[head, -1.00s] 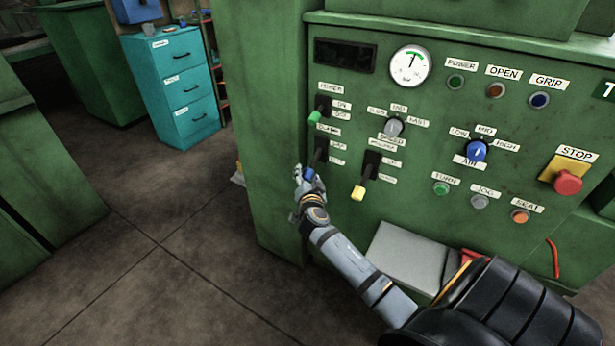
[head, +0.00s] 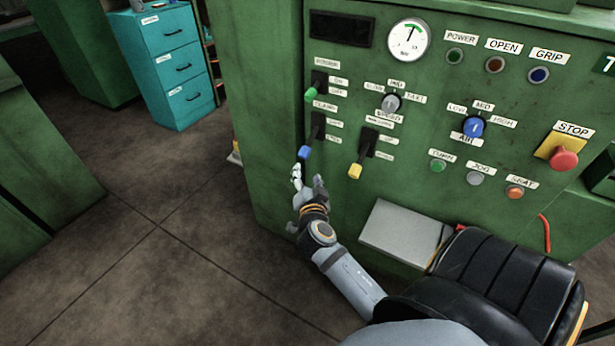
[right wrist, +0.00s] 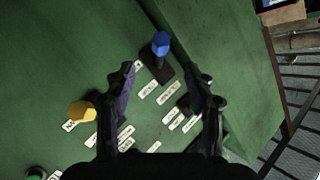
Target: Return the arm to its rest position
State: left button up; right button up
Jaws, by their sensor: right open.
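My right gripper (head: 308,178) is open and empty in the head view, just below the blue-tipped lever (head: 305,152) on the green machine panel. In the right wrist view its two fingers (right wrist: 160,95) stand apart, with the blue lever tip (right wrist: 160,42) beyond them and the yellow lever tip (right wrist: 81,112) to the left. A gap shows between the fingers and the blue tip. My right arm (head: 350,282) reaches up from the lower right. My left gripper is in neither view.
The panel also has a green-tipped lever (head: 311,95), a yellow-tipped lever (head: 355,171), knobs, buttons and a red stop button (head: 564,159). A grey tray (head: 398,240) juts out below. A teal cabinet (head: 175,68) stands at the back left. Open floor (head: 140,260) lies left.

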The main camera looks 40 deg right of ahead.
jog(key=shift+f, duration=0.1)
dwell(0.3)
jog(key=s+a+f+n+g+y, duration=0.25)
jog(key=s+f+n, duration=0.2)
jog(key=f, duration=0.75)
jog(key=s+a+f+n+g+y, duration=0.1)
jog(key=s+f+n+g+y, duration=0.3)
jog(key=f, duration=0.8)
jog(key=s+a+f+n+g+h, duration=0.15)
jog(key=s+f, duration=0.45)
jog(key=f, duration=0.7)
jog(key=s+a+f+n+g+y, duration=0.35)
jog(key=s+f, duration=0.65)
jog(key=s, duration=0.4)
pick_arm(q)
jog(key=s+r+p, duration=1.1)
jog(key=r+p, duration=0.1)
jog(key=p, duration=0.8)
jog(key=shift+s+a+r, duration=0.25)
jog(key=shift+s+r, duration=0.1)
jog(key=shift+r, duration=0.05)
pick_arm(e)
jog(key=s+d+r+g, duration=0.1)
jog(key=s+r, duration=0.9)
jog(key=r, duration=0.3)
jog(key=shift+s+n, duration=0.35)
jog(key=shift+n, duration=0.1)
jog(key=shift+d+r, duration=0.1)
jog(key=shift+d, duration=0.05)
